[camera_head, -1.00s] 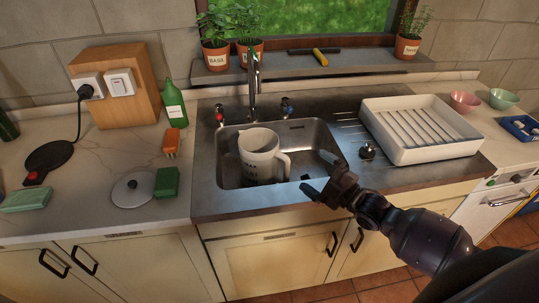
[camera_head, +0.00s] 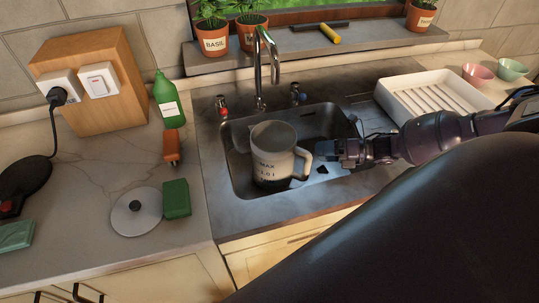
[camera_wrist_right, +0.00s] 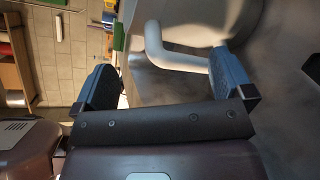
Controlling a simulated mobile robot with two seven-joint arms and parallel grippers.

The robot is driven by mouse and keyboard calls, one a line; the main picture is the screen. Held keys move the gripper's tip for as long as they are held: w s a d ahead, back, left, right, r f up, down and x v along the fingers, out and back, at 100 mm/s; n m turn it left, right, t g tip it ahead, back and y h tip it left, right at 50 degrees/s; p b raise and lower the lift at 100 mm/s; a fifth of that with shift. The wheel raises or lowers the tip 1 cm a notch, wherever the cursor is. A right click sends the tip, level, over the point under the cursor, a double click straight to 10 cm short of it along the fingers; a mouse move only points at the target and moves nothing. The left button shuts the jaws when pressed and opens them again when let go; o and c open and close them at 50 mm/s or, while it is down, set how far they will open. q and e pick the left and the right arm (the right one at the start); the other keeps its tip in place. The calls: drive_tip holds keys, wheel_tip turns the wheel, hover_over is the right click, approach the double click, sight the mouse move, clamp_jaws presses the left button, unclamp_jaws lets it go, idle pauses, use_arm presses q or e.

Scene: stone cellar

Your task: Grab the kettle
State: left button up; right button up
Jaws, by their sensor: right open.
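The kettle (camera_head: 272,157) is a pale jug with dark markings and a handle on its right side. It stands in the sink (camera_head: 237,188), with no lid on top. My right gripper (camera_head: 338,151) is just right of the kettle's handle (camera_head: 303,163), pointing at it. In the right wrist view my right gripper (camera_wrist_right: 165,88) is open, with the white handle (camera_wrist_right: 165,45) ahead, between and beyond its fingers. I see no grip on it. A round grey lid with a black knob (camera_head: 137,209) lies on the left counter. My left gripper is not in view.
A tap (camera_head: 262,70) rises behind the sink. A white dish rack (camera_head: 400,104) stands to the right, partly behind my right arm. A black kettle base (camera_head: 22,182), green bottle (camera_head: 165,98) and green sponge (camera_head: 176,198) are on the left counter.

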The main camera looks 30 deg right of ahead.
sight(301, 152)
drive_tip(key=shift+p+x, duration=0.4)
drive_tip(key=shift+x, duration=2.95)
